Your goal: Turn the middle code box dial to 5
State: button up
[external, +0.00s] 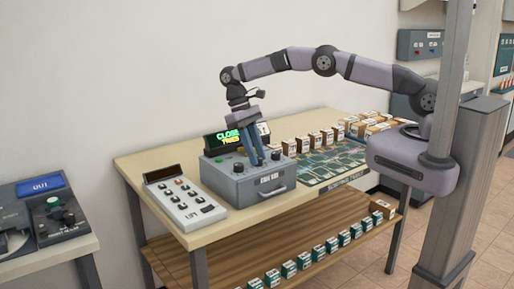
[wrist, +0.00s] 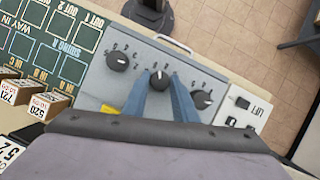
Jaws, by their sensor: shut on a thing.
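The grey code box (external: 247,182) stands on the table with dark round dials on its sloped top. In the wrist view its three dials show in a slanting row: one left (wrist: 118,61), the middle dial (wrist: 160,79), and one right (wrist: 202,99). My gripper (wrist: 162,82) has its two blue fingers on either side of the middle dial, shut on it. The dial has a small white mark; the surrounding numbers look upside down and are too small to read surely. In the external view the fingers (external: 256,157) hide the middle dial.
A display (external: 228,136) behind the box reads "CLOSE" and "TRIES". A white keypad panel (external: 184,198) lies to the left. A teal sorting board (external: 335,166) and rows of small boxes (external: 305,144) are to the right. More boxes stand on the lower shelf (external: 215,262).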

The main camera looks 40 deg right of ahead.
jog(key=shift+a+n+t+h, duration=0.1)
jog(key=shift+n+t+h, duration=0.25)
jog(key=shift+n, duration=0.85)
jog(key=o, duration=1)
jog(key=shift+o, duration=0.2)
jog(key=shift+r, duration=0.1)
jog(key=shift+w+a+r+b, duration=0.15)
jog(key=shift+r+b, duration=0.2)
jog(key=shift+b, duration=0.25)
jog(key=shift+v, duration=1.05)
notch_tip(320, 180, up, 7)
jog(key=p, duration=0.5)
jog(key=shift+p, duration=0.4)
